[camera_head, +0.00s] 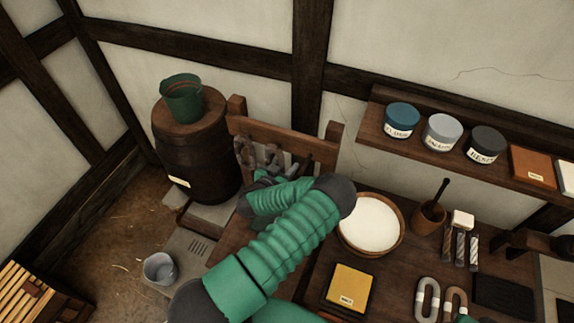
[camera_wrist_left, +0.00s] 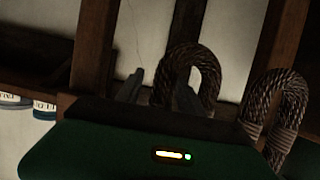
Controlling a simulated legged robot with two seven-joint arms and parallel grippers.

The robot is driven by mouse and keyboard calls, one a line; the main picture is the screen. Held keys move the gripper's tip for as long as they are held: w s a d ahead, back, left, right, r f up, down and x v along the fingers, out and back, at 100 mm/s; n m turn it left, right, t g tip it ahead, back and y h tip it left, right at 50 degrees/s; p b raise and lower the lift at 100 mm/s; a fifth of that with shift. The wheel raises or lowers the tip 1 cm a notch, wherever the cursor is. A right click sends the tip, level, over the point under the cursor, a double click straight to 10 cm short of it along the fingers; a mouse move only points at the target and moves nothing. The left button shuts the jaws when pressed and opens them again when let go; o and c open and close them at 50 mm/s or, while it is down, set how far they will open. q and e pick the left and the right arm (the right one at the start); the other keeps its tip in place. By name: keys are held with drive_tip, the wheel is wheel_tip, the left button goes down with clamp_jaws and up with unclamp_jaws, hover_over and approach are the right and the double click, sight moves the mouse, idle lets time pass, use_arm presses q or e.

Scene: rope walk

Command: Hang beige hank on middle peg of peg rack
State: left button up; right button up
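The wooden peg rack (camera_head: 285,145) stands left of centre in the head view, with several greyish hanks hanging along it; its pegs are hard to make out. My left gripper (camera_head: 258,178) is at the rack, mostly hidden behind my green arm. In the left wrist view its two fingers (camera_wrist_left: 158,90) stand apart. A dark twisted rope loop (camera_wrist_left: 208,72) shows behind and around the right finger; I cannot tell whether they touch. A second rope loop (camera_wrist_left: 290,88) is further right. A tan hank (camera_head: 456,298), beside a greyish hank (camera_head: 421,298), lies on the table. My right gripper is out of view.
A barrel (camera_head: 195,150) with a green pot (camera_head: 181,98) on top stands left of the rack. A bowl of white stuff (camera_head: 370,224) and a yellow-topped box (camera_head: 349,286) are on the table. A shelf (camera_head: 460,170) with jars is on the right wall.

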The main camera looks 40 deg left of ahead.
use_arm(q)
drive_tip(key=v, duration=1.6)
drive_tip(key=shift+s, duration=0.4)
